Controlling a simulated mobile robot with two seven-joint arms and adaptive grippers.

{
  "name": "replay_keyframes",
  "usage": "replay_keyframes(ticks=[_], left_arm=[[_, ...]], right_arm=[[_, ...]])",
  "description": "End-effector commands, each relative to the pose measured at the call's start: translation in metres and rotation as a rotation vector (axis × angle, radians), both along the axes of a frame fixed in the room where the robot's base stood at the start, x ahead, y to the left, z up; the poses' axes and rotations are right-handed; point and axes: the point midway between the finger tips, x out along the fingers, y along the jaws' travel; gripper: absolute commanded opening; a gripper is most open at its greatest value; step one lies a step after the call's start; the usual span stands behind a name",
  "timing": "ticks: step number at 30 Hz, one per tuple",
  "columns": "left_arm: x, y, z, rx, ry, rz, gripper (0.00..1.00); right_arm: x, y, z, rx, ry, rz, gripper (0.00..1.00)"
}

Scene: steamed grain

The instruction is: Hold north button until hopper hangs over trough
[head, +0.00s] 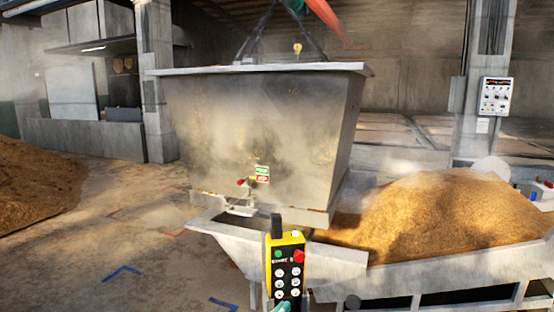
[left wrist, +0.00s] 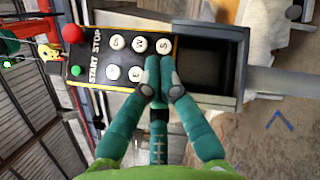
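The grey metal hopper (head: 265,130) hangs from dark slings in the middle of the head view. Its lower end appears over the left end of the pale trough (head: 240,245); the exact gap is hard to judge. The black and yellow pendant (head: 287,262) stands upright in front, and fills the upper left wrist view (left wrist: 120,58) with START, STOP and lettered white buttons. My left gripper (head: 284,306) is at the pendant's lower end. In the wrist view its teal fingers (left wrist: 161,75) are together over the S end, covering part of the button face. My right gripper is not in view.
A golden grain heap (head: 450,215) lies at the right along the trough. A brown heap (head: 35,185) lies at the far left. A control box (head: 496,96) hangs on the right pillar. Blue marks (head: 122,272) lie on the open floor at left. Haze drifts around the hopper.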

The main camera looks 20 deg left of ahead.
Motion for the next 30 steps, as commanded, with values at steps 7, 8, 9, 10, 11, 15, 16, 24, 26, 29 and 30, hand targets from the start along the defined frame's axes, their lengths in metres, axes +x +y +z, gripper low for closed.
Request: replay_keyframes(ticks=[7,8,9,10,11,15,16,24,26,29,30], left_arm=[[-0.023,-0.013,0.002,-0.002,0.002,0.0,0.0],[-0.026,-0.014,0.002,-0.002,0.002,0.0,0.0],[-0.029,-0.016,0.002,-0.001,0.001,0.001,0.0],[-0.031,-0.017,0.002,-0.001,0.0,0.0,0.0],[-0.032,-0.018,0.002,-0.001,0.0,0.0,0.0],[-0.037,-0.021,0.001,-0.001,0.0,0.0,0.0],[-0.037,-0.021,0.001,0.0,-0.001,0.0,0.0],[-0.037,-0.02,0.001,0.0,-0.001,0.0,0.0],[-0.037,-0.02,0.001,0.0,-0.001,0.0,0.0],[-0.036,-0.02,0.001,0.0,-0.001,0.0,0.0],[-0.036,-0.02,0.001,0.0,-0.001,0.0,0.0]], right_arm=[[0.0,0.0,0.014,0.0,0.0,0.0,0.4],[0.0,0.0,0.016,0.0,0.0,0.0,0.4],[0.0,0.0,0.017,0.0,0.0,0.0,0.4],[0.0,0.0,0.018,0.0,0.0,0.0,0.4],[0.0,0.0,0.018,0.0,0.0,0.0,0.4],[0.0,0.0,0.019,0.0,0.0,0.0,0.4],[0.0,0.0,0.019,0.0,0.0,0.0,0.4],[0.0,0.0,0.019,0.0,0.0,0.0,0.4],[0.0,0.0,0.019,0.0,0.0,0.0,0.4],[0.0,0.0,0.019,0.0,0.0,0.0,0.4],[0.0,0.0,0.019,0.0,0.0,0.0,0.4]])
